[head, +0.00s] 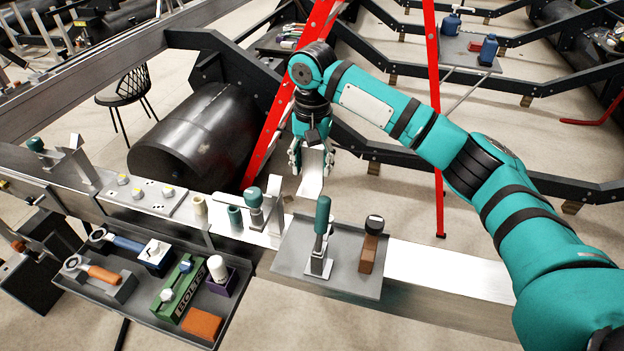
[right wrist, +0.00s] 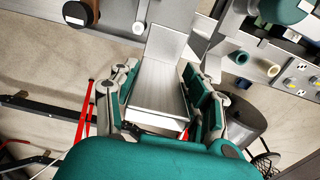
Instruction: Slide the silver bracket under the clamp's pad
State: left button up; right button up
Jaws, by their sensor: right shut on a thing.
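My right gripper (head: 312,160) is shut on the silver bracket (head: 313,185), above the floor just beyond the beam. In the right wrist view the bracket (right wrist: 158,88) lies between the fingers, with a bent-up plate at its far end. A teal-handled clamp (head: 256,208) stands on the beam, left of the bracket; the bracket appears apart from it. Its pad is too small to make out. A second teal-handled clamp (head: 321,235) stands on a grey plate, and another (head: 45,152) is at the far left. My left gripper is not in view.
The grey plate (head: 290,262) also carries a brown block with a black top (head: 371,245). A cream tube (head: 200,207) and a teal tube (head: 235,216) stand left of the near clamp. A tool tray (head: 140,308) hangs in front. The beam (head: 450,268) is bare at right.

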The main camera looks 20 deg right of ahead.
aim_at(311, 185)
jog(key=f, duration=0.3)
jog(key=w+f, duration=0.1)
jog(key=f, duration=0.1)
jog(key=shift+f, duration=0.5)
jog(key=shift+s, duration=0.1)
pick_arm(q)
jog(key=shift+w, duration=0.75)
pick_arm(e)
jog(key=shift+s+r, duration=0.15)
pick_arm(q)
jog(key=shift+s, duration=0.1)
pick_arm(e)
jog(key=shift+a, duration=0.15)
jog(key=shift+f+b, duration=0.4)
jog(key=shift+f, duration=4.4)
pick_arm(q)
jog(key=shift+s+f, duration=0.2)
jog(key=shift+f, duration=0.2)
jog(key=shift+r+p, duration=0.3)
pick_arm(e)
jog(key=shift+f, duration=0.2)
